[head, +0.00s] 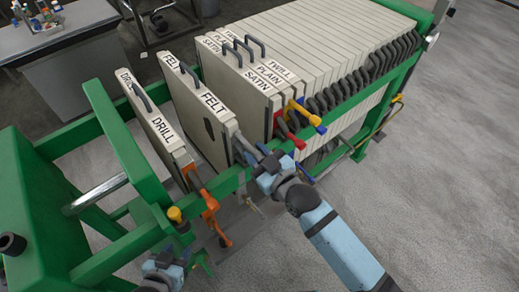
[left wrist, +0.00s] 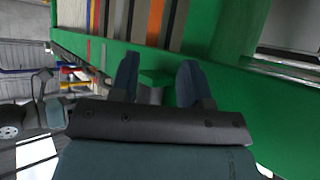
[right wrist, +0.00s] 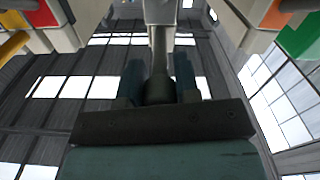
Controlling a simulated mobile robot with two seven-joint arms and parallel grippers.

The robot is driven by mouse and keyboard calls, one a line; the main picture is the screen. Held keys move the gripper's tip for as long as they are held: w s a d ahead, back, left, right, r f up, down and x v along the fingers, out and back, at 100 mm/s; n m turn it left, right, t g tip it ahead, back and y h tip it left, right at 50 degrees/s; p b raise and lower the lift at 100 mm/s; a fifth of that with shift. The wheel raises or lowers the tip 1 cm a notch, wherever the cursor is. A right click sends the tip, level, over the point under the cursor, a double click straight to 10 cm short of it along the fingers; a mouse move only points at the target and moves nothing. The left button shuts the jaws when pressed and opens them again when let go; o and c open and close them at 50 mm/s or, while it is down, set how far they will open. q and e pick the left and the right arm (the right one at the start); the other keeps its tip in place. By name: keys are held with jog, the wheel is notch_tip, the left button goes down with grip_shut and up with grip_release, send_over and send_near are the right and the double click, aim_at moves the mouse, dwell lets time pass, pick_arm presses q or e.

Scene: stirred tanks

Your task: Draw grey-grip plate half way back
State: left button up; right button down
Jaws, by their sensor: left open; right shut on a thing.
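The grey-grip plate, labelled FELT (head: 200,112), hangs upright in the green frame, with a gap on either side of it. My right gripper (head: 262,164) is shut on its grey grip (head: 243,147) at the near side rail. The right wrist view shows the dark grip (right wrist: 158,86) between the two fingers. My left gripper (head: 168,268) is low at the bottom of the head view, by the near rail and away from the grey grip. Its two fingers stand apart and empty in the left wrist view (left wrist: 162,82).
The DRILL plate (head: 150,122) with an orange grip (head: 208,202) stands left of FELT. The SATIN plate (head: 238,92), with PLAIN and TWILL, stands to its right, with red, blue and yellow grips. A tight pack of plates (head: 330,40) fills the far right. The green rail (head: 230,182) runs alongside.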

jog(key=c, duration=0.8)
grip_release()
jog(key=shift+c, duration=0.2)
jog(key=shift+d, duration=0.1)
jog(key=b+v, duration=0.1)
jog(key=v, duration=1.2)
jog(key=shift+s, duration=0.35)
jog(key=shift+d, duration=0.1)
